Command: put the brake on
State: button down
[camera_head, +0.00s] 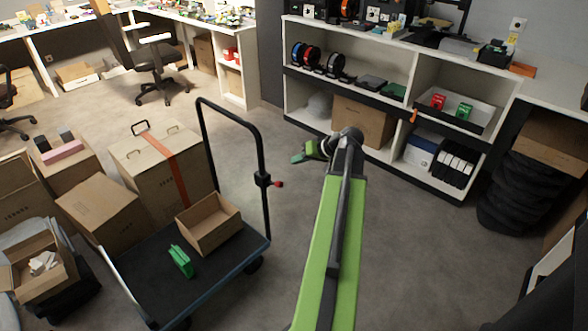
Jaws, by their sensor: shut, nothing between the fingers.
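A flat trolley with a dark deck (150,285) and a tall black handle (205,140) stands at the left centre. A black clamp with a small red-tipped lever (277,184) sits on the right upright of the handle; it is probably the brake lever. The lever points to the right. My gripper (297,158) is at the end of my green arm, above and a little right of the lever in the picture. It is shut and empty, and apart from the lever. How far apart in depth I cannot tell.
An open carton (208,226) and a green object (181,261) are on the deck. A large carton with an orange strap (160,165) stands behind it. A white shelf unit (400,65) is at the back right. The grey floor (420,240) to the right is clear.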

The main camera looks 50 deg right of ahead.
jog(key=w+a+f+b, duration=0.3)
jog(key=w+f+b, duration=0.1)
jog(key=f+b, duration=0.2)
jog(key=shift+f+b, duration=0.35)
jog(key=shift+f, duration=0.55)
jog(key=shift+w, duration=0.1)
